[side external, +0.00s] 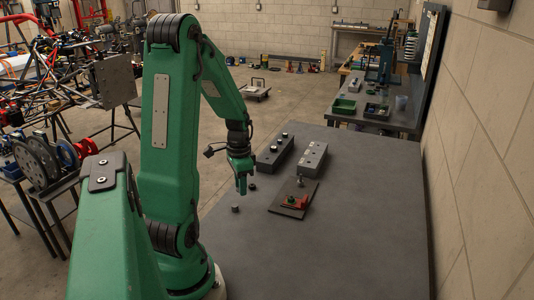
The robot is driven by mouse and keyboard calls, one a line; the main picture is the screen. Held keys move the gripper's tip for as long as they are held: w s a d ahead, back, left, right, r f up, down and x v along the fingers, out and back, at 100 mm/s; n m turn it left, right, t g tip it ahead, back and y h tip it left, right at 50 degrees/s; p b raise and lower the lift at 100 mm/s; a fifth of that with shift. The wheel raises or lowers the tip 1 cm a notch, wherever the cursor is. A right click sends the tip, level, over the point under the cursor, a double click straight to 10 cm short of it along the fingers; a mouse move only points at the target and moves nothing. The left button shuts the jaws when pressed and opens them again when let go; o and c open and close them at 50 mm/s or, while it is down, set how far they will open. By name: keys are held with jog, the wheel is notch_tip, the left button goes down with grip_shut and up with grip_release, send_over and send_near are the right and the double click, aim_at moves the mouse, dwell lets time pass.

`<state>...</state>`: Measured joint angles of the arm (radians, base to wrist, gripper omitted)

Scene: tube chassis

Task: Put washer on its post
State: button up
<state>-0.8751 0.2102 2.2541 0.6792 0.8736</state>
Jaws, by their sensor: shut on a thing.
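No washer can be clearly told apart at this size.
Small dark cylinders stand near my gripper (252,186) and nearer the camera (235,208). The table's front and right (350,240) are clear.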

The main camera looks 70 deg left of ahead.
aim_at(234, 205)
jog(key=shift+s+d+f, duration=0.1)
jog(key=shift+s+f, duration=0.1)
jog(key=shift+s, duration=0.45)
jog(key=shift+s+f, duration=0.15)
jog(key=shift+s, duration=0.45)
jog(key=shift+f, duration=0.15)
jog(key=shift+f, duration=1.45)
jog(key=shift+f, duration=0.45)
jog(key=o, duration=1)
jog(key=shift+r, duration=0.25)
